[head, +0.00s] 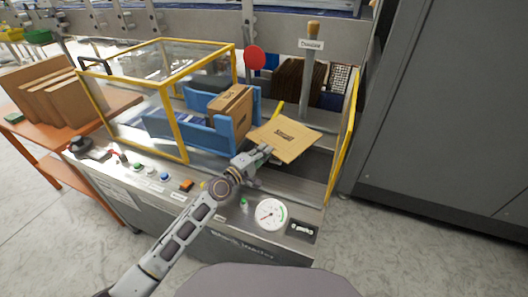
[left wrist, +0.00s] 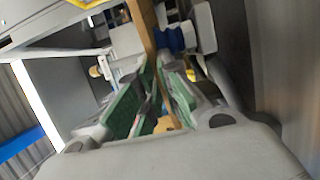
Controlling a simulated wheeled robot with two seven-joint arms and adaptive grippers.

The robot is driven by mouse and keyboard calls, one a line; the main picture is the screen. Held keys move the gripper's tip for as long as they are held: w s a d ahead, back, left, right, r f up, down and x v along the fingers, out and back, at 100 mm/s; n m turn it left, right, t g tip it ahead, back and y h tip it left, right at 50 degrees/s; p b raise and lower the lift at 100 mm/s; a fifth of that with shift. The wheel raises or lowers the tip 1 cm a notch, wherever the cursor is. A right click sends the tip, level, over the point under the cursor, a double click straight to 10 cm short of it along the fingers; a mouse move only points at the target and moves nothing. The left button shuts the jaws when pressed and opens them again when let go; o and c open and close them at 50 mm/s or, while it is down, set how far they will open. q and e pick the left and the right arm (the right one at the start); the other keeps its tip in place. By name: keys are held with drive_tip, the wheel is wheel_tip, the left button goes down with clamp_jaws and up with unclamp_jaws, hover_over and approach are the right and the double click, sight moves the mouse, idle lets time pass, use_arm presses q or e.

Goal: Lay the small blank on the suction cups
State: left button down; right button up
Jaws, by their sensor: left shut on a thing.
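The small blank (head: 284,139) is a flat tan cardboard sheet with dark print. In the head view it is held out over the right part of the machine's bed, right of the blue guide. My left gripper (head: 264,153) is shut on its near left edge. In the left wrist view the blank (left wrist: 150,42) shows edge-on as a tan strip between the green finger pads of my left gripper (left wrist: 152,95). I cannot make out the suction cups for certain in the head view; the blank may cover them. My right gripper is not in view.
A formed carton (head: 230,104) stands in the blue guide (head: 226,137). A yellow-framed clear guard (head: 167,125) is at left, and another yellow frame (head: 343,140) at right. A gauge (head: 271,214) and buttons line the front panel. Cardboard blanks (head: 52,100) stand on an orange table (head: 42,140).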

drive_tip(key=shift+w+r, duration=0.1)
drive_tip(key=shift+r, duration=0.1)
use_arm(q)
drive_tip(key=c, duration=1.6)
unclamp_jaws()
drive_tip(key=shift+r, duration=0.1)
drive_tip(key=shift+s+a, duration=0.35)
drive_tip(key=shift+s, duration=0.15)
drive_tip(key=v, duration=0.7)
drive_tip(key=shift+a, duration=0.1)
drive_tip(key=shift+v, duration=1.1)
drive_tip(key=shift+s+a, duration=0.15)
drive_tip(key=shift+s, duration=0.1)
drive_tip(key=shift+s+a+b, duration=0.25)
drive_tip(key=shift+s+b, duration=0.05)
drive_tip(key=shift+s, duration=0.05)
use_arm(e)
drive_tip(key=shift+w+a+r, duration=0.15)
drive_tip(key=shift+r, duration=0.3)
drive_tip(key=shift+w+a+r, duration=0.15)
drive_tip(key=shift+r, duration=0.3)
